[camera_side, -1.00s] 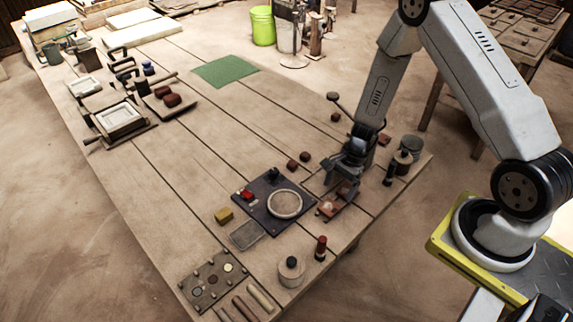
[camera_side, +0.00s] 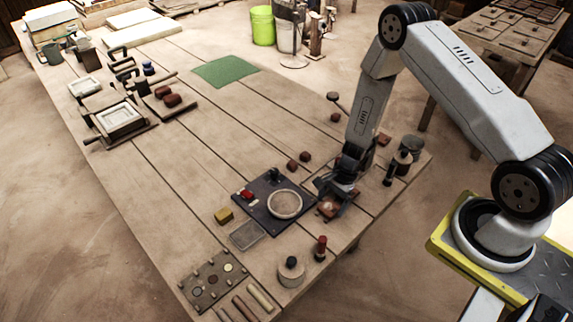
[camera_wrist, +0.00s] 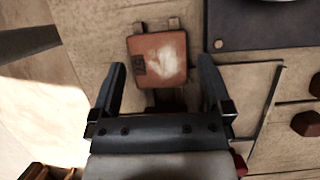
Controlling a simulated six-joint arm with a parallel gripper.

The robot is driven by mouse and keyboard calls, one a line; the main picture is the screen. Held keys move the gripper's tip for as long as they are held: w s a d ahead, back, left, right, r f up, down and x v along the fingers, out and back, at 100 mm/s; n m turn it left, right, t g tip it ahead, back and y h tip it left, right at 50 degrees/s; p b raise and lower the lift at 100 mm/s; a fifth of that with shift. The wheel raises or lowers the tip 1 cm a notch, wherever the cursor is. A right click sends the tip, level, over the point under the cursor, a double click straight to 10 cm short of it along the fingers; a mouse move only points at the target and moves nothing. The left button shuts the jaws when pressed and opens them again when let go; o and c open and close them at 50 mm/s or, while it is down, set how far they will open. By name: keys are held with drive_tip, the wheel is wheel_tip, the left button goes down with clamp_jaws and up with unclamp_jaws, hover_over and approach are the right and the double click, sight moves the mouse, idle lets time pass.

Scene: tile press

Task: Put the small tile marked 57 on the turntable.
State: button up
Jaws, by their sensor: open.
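A small square terracotta tile (camera_wrist: 160,56) with a pale smear lies between and beyond my fingertips in the wrist view. In the side view the tile (camera_side: 329,208) lies just below my gripper, partly hidden. My gripper (camera_side: 336,186) is open and empty above it; its two fingers (camera_wrist: 161,62) stand either side of the tile's near part in the wrist view, apart from it. The turntable (camera_side: 285,204) is a pale round disc on a dark plate, left of my gripper, with nothing on it.
The dark base plate (camera_side: 250,207) carries a red part (camera_side: 246,195). Dark red blocks (camera_side: 305,156) lie behind it. A jar (camera_side: 291,270) and a red-topped bottle (camera_side: 320,248) stand in front. Dark bottles (camera_side: 390,174) stand to the right. The table's middle is clear.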

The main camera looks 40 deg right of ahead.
drive_tip(key=shift+a+f, duration=0.1)
drive_tip(key=shift+f, duration=0.1)
idle(0.4)
drive_tip(key=c, duration=1.3)
drive_tip(key=shift+r, duration=0.2)
drive_tip(key=shift+r, duration=0.75)
drive_tip(key=s+a+r, duration=0.1)
drive_tip(key=s+r, duration=1)
drive_tip(key=s, duration=0.3)
drive_tip(key=shift+a+r, duration=0.1)
